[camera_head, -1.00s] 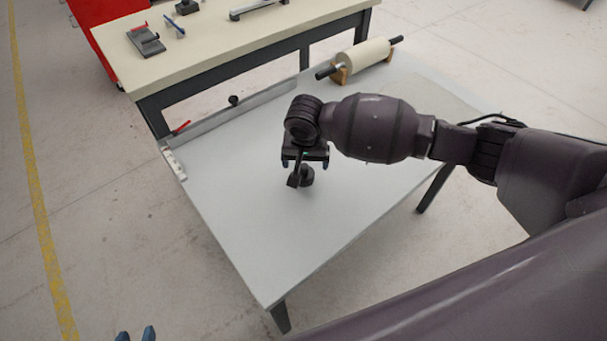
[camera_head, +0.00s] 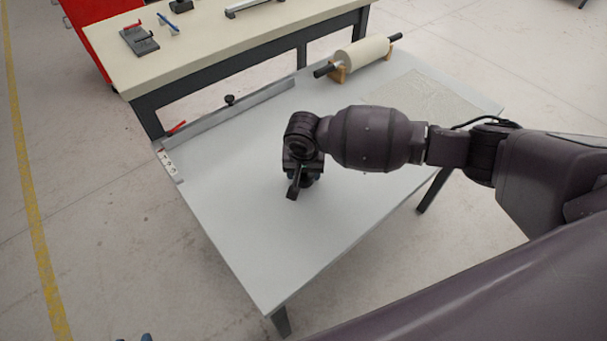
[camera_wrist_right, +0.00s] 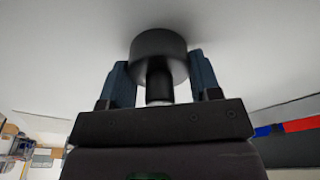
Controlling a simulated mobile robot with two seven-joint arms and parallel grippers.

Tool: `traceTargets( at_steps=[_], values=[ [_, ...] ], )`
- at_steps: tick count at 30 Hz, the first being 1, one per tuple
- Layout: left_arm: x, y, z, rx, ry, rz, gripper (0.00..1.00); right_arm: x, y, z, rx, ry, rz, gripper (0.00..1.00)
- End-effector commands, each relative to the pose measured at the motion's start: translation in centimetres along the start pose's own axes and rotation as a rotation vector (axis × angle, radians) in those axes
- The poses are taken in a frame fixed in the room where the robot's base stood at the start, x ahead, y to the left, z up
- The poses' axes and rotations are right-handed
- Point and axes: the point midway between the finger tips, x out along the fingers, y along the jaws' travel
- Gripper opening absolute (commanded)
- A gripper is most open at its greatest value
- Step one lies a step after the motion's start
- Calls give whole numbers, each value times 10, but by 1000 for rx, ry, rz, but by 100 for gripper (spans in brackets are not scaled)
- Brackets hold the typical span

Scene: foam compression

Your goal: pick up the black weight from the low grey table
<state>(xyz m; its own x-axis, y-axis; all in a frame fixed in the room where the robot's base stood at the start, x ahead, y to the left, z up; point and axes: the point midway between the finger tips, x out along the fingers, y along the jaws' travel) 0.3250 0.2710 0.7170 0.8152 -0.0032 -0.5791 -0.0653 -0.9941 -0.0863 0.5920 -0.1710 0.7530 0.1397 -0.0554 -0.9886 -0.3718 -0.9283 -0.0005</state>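The black weight (camera_wrist_right: 158,44) is a round dark cylinder with a narrower stem, seen close up in the right wrist view. In the head view the weight (camera_head: 309,182) shows only partly, below my right gripper (camera_head: 303,175) on the low grey table (camera_head: 255,245). In the wrist view the blue fingers of my right gripper (camera_wrist_right: 160,68) stand on either side of the weight and stem. Gaps show between the fingers and the stem, so it is open around it. My left gripper (camera_head: 134,338) shows only as blue fingertips, set apart, at the bottom edge.
A roller (camera_head: 362,54) on wooden supports stands at the table's far side, near a pale sheet (camera_head: 425,95). A metal rail (camera_head: 235,113) runs along the far-left edge. A cream workbench (camera_head: 215,38) stands behind. The table's front part is clear.

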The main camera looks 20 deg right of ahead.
Motion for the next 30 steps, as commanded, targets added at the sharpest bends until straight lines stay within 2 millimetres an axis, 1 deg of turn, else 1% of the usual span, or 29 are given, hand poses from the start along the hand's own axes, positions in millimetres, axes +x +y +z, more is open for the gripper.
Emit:
traceTargets(
  at_steps=[1,8,16,20,23,26,30],
  values=[
    [0,0,1,-1,-2,0,43,0,0,0,0,0,1,49],
    [0,1,2,-7,-4,-1,43,0,0,0,0,-1,1,14],
    [-1,2,2,-9,-3,-1,43,-2,0,-1,0,1,-1,13],
    [-2,1,-3,-9,3,-2,43,-12,0,-3,0,3,-1,13],
    [-4,0,-8,-9,13,-3,43,-28,-1,-5,-1,6,-4,13],
    [-8,-1,-14,-8,22,-5,43,-49,-1,-9,0,7,-6,13],
    [-14,-4,-18,-8,26,-9,43,-84,-1,-14,0,9,-5,13]
  ],
)
